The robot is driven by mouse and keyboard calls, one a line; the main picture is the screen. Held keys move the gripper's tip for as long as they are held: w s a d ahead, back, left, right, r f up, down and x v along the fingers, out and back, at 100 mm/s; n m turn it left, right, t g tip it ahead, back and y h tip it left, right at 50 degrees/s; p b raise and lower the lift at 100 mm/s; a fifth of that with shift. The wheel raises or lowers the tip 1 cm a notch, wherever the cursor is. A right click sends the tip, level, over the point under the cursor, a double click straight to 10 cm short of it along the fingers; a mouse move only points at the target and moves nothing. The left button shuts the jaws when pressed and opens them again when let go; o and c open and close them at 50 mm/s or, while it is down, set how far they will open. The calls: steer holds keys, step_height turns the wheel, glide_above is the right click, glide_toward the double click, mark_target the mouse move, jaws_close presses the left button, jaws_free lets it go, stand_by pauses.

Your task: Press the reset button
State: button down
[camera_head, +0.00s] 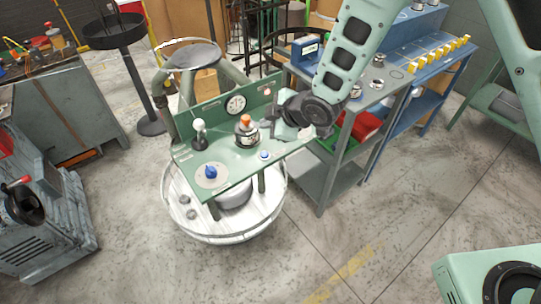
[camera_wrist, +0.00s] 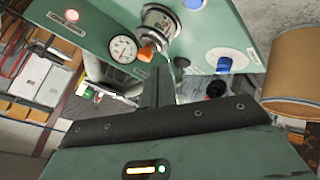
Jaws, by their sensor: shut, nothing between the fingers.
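A small blue push button (camera_head: 264,154) in a pale ring sits on the front part of the green control panel (camera_head: 222,156); I take it for the reset button, as its label is too small to read. It also shows at the top edge of the wrist view (camera_wrist: 193,4), partly cut off. My gripper (camera_head: 276,131) is above the panel's right side, behind and to the right of this button and apart from it. In the wrist view the dark fingers (camera_wrist: 162,75) are together and empty, pointing towards the orange-topped fitting (camera_wrist: 147,52).
The panel also bears a blue knob on a pale disc (camera_head: 211,172), a white-balled lever (camera_head: 199,126), an orange-topped metal fitting (camera_head: 246,125), a dial gauge (camera_head: 235,104) and a red lamp (camera_head: 267,90). A grey shelf table (camera_head: 330,180) stands close on the right. Floor in front is clear.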

mark_target(268, 156)
steer(key=shift+f, duration=0.1)
step_height(268, 156, down, 9)
steer(key=b, duration=0.6)
steer(key=shift+r, duration=0.2)
steer(key=shift+f+b, duration=0.1)
steer(key=shift+b, duration=0.2)
stand_by(1.6)
steer(key=shift+f+b, duration=0.3)
steer(key=shift+b, duration=0.05)
steer(key=shift+f+b, duration=0.4)
stand_by(0.5)
steer(key=shift+r, duration=0.1)
steer(key=shift+r+p, duration=0.45)
steer(key=shift+r, duration=0.25)
